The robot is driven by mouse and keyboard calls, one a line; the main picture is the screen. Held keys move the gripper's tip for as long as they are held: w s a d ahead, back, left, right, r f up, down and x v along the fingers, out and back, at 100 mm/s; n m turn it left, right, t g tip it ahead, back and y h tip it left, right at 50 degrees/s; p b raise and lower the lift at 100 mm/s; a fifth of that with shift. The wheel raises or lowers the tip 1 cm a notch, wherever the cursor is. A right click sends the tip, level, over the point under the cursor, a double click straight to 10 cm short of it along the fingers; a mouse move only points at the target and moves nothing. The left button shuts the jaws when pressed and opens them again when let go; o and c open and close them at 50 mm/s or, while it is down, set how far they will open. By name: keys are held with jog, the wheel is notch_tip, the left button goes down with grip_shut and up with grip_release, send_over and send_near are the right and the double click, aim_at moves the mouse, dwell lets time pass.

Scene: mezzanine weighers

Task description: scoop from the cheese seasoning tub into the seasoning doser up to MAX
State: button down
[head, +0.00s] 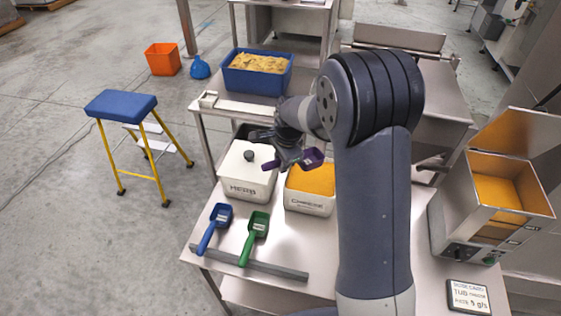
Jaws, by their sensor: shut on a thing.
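My gripper (288,160) is shut on a purple scoop (313,157) and holds it above the back left part of the cheese seasoning tub (310,207). The tub is white, labelled CHEESE, open, and full of orange powder. I cannot tell whether the scoop holds powder. The seasoning doser (462,215) is a steel box at the right with its lid (535,130) raised. Orange powder (497,192) shows inside it. Its MAX mark cannot be made out. My arm hides part of the table between tub and doser.
A lidded HERB tub (247,184) stands left of the cheese tub. A blue scoop (215,225) and a green scoop (254,236) lie in front, near a grey bar (248,264). A card (467,297) lies before the doser. A blue crate (233,83) stands behind.

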aim_at(301, 167)
jog(key=d+y, duration=0.1)
jog(key=w+d+g+y, duration=0.1)
jog(key=shift+d+f+y+b, duration=0.1)
jog(key=shift+y+b, duration=0.25)
jog(key=shift+y, duration=0.05)
jog(key=d+y, duration=0.1)
jog(key=d+g+y, duration=0.1)
jog(key=y, duration=0.1)
jog(key=shift+w+m, duration=0.4)
notch_tip(301, 167, down, 2)
jog(key=shift+f+b, duration=0.2)
jog(key=shift+b, duration=0.95)
jog(key=f+b, duration=0.2)
jog(key=f, duration=0.1)
jog(key=f+b, duration=0.1)
jog(key=shift+w+d+f, duration=0.15)
jog(key=shift+d+f, duration=0.15)
jog(key=shift+f, duration=0.1)
jog(key=shift+a+f+t+h+b, duration=0.15)
jog(key=shift+f+h+b, duration=0.1)
jog(key=shift+f+h, duration=0.3)
jog(key=shift+a+f+t+h+b, duration=0.15)
jog(key=shift+f+h+b, duration=0.15)
jog(key=shift+h, duration=0.45)
jog(key=shift+d, duration=0.15)
